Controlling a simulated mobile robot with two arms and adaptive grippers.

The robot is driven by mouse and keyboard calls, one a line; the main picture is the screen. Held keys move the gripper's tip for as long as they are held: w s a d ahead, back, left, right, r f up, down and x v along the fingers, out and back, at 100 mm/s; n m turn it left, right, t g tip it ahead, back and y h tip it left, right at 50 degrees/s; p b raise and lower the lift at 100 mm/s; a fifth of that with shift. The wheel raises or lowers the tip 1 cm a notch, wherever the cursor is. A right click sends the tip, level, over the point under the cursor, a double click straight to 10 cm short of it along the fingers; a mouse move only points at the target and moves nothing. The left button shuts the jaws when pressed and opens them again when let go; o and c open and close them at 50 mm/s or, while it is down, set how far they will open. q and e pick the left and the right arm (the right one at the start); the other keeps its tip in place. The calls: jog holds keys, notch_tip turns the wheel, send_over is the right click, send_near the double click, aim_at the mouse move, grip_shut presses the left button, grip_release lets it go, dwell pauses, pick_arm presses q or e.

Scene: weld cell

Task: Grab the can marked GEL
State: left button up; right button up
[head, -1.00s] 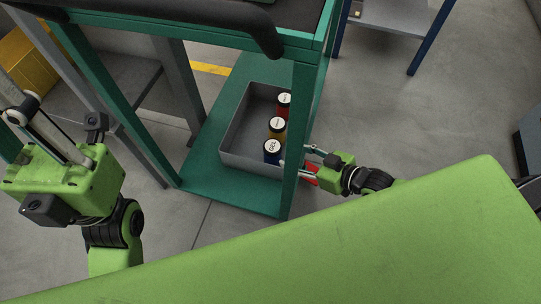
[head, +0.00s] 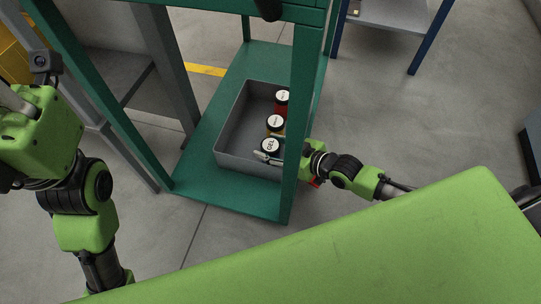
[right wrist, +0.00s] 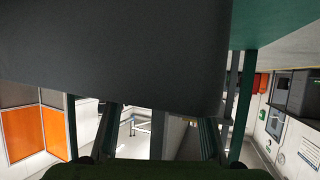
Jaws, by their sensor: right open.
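The can marked GEL (head: 270,146) has a white lid and stands at the near right end of a grey bin (head: 235,163). Two more white-lidded cans stand behind it in a row: a yellowish one (head: 275,122) and a red one (head: 282,98). My right gripper (head: 268,158) is open and reaches in from the right behind the green post. A fingertip overlaps the GEL can's near side; contact cannot be told. In the right wrist view its fingers (right wrist: 160,130) are apart below a large dark grey surface. My left gripper (head: 12,100) is partly cut off at the left edge.
The bin sits on the lower shelf (head: 205,150) of a green cart. The cart's front right post (head: 298,110) stands between my right wrist and the bin. The bin's left half is empty. A blue-legged table (head: 400,20) stands at the back.

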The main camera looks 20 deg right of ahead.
jog(key=c, duration=1)
jog(key=shift+r, duration=0.1)
jog(key=shift+c, duration=0.3)
jog(key=shift+r, duration=0.1)
